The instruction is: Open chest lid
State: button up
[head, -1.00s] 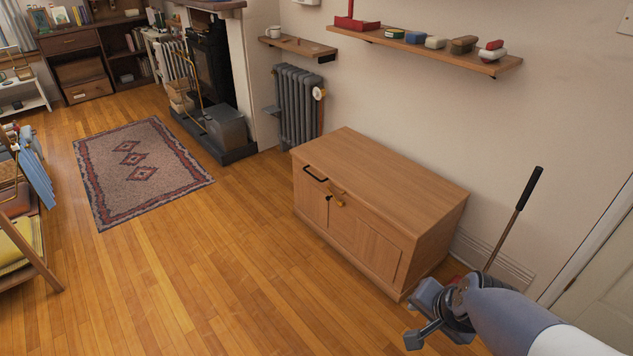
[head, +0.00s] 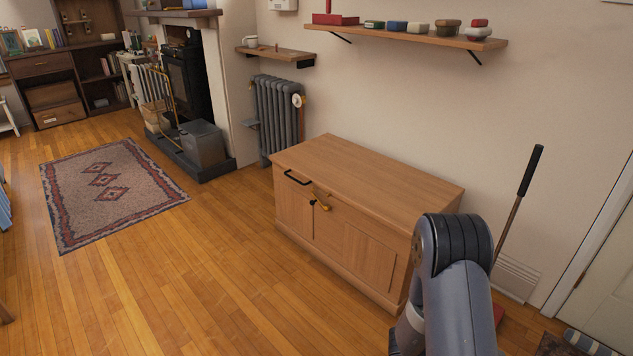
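The wooden chest (head: 365,215) stands against the wall at centre right in the head view. Its flat lid (head: 370,172) is down and shut. A black bar handle (head: 297,178) is on the front near the left end, just below the lid edge. A brass catch (head: 323,201) with a small dark knob beside it sits on the front, right of the handle. My arm rises at the lower right and covers the chest's lower right corner. My gripper's fingers do not show.
A wall shelf (head: 410,34) with small boxes hangs above the chest. A radiator (head: 280,115) stands behind its left end. A long-handled tool (head: 515,215) leans at the wall on the right. The wooden floor in front is clear. A patterned rug (head: 110,190) lies at left.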

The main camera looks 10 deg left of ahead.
aim_at(396, 194)
jog(key=i+j+u, duration=0.2)
jog(key=i+j, duration=0.2)
jog(key=i+j+u, duration=0.2)
jog(key=i+j, duration=0.15)
jog(key=i, duration=0.25)
jog(key=i+j+u, duration=0.25)
jog(key=i, duration=0.25)
jog(key=i+j+u, duration=0.2)
jog(key=i, duration=0.35)
jog(key=i+u, duration=0.2)
jog(key=i, duration=0.35)
